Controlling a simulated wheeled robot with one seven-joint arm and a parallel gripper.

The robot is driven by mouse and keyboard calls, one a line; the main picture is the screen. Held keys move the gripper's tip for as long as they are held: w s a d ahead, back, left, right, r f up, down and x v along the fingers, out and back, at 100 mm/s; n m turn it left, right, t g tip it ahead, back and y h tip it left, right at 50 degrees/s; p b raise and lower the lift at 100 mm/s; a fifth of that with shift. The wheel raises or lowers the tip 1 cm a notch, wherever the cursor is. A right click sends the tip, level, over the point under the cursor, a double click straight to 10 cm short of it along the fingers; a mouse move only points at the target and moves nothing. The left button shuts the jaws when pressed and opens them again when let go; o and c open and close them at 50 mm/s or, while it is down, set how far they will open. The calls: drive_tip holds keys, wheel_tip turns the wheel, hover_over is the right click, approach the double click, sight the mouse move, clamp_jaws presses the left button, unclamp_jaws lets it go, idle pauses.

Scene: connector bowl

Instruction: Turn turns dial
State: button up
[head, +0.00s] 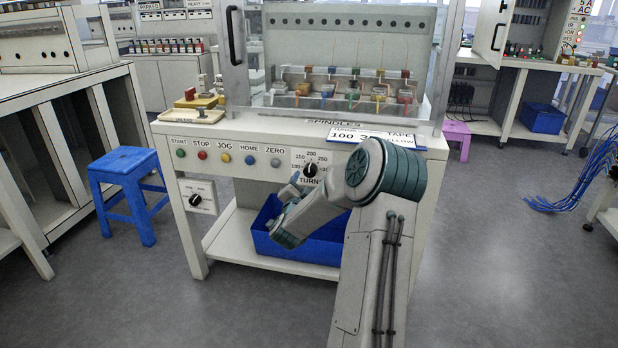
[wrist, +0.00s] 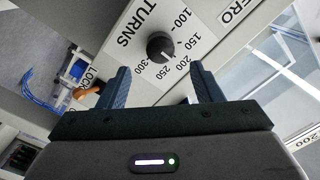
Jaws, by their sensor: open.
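The turns dial (head: 310,169) is a round black knob on the white front panel of the bench, with numbers around it and the word TURNS below. In the wrist view the dial (wrist: 159,46) shows a white mark that seems to point between 200 and 250. My gripper (head: 292,186) is just left of and below the dial in the head view, partly hidden by my arm. In the wrist view my gripper (wrist: 160,68) is open and empty. Its two dark fingers stand apart, with the dial beyond and between their tips.
Buttons, the nearest being the grey ZERO button (head: 275,162), line the panel left of the dial. A second black dial (head: 195,200) sits on a lower plate. A blue bin (head: 262,240) is on the shelf below. A blue stool (head: 125,175) stands left. An orange lever (wrist: 88,91) shows in the wrist view.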

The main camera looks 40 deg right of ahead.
sight(310, 173)
drive_tip(key=b+x, duration=0.1)
drive_tip(key=x, duration=0.6)
drive_tip(key=shift+w+d, duration=0.1)
drive_tip(key=c, duration=1)
